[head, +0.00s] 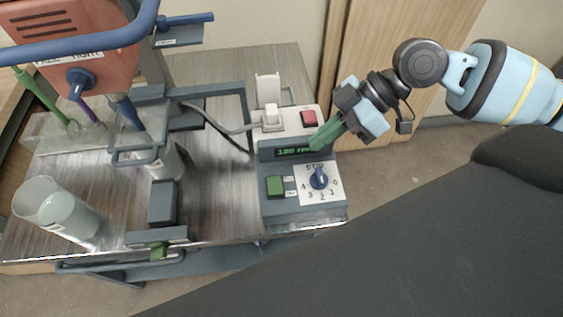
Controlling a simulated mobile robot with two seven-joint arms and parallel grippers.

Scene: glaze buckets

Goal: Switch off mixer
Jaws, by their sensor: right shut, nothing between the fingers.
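The mixer's control box (301,208) stands at the table's right edge. Its dark display (294,152) is lit with green characters too small to read surely. A red button (309,118) is on the upper right of the box, and a green button (275,186) is lower left. A blue knob (319,178) sits on a white numbered dial at lower right. My right gripper (320,141) is shut and empty, its green fingertips over the display's right end, just below the red button in the picture. I cannot tell whether they touch the box. My left gripper is not in view.
An orange mixer housing (75,50) with a blue knob overhangs the table (120,208) at upper left. A clear bucket (60,212) stands at front left. A white plug and socket (269,105) with a grey cable adjoin the box. Blue-grey rails cross the table.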

